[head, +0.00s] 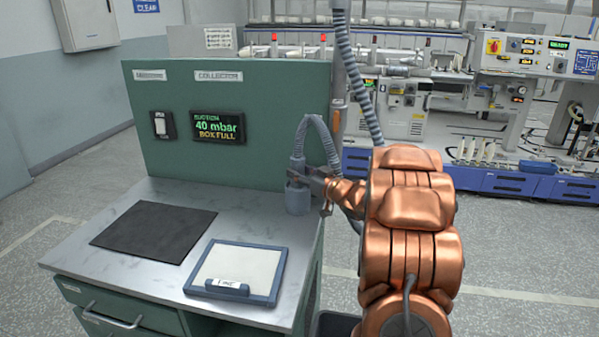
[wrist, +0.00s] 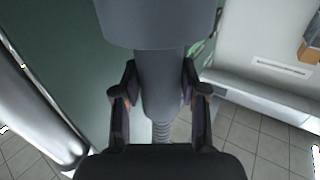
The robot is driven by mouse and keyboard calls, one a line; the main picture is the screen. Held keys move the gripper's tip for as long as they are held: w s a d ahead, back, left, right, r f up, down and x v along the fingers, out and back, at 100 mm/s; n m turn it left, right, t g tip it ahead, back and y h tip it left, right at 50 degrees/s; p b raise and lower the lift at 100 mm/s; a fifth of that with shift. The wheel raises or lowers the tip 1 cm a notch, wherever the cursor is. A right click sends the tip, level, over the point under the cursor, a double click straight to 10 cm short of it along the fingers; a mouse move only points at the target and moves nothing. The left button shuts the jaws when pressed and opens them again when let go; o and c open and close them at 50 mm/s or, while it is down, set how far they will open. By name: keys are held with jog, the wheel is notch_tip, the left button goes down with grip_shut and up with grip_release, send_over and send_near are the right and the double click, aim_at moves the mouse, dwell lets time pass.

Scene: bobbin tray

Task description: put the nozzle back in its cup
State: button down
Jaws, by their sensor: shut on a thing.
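The nozzle (head: 297,172) is a grey tube on the end of a ribbed grey hose (head: 322,131). The cup (head: 297,200) is a grey cylinder at the right back corner of the metal worktop. My gripper (head: 312,174) is shut on the nozzle, right above the cup. In the wrist view the nozzle (wrist: 160,85) lies between the two fingers of my gripper (wrist: 160,101), with a wide grey cylinder, seemingly the cup (wrist: 155,22), at the top. The nozzle's end is hidden at that cylinder's edge; I cannot tell how deep it sits.
A green panel (head: 230,95) with a lit "BOX FULL" display (head: 217,127) stands behind the worktop (head: 190,262). A black mat (head: 155,231) and a blue-framed tray (head: 275,285) lie on the worktop left of and in front of the cup. A textile machine stands at the back right.

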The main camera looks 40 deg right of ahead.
jog(key=c, duration=0.6)
grip_release()
jog(key=shift+c, duration=0.2)
jog(key=shift+r, duration=0.15)
jog(key=s+d+b, duration=0.1)
jog(key=s, duration=1.1)
jog(key=shift+d, duration=0.35)
jog(key=shift+w, duration=0.1)
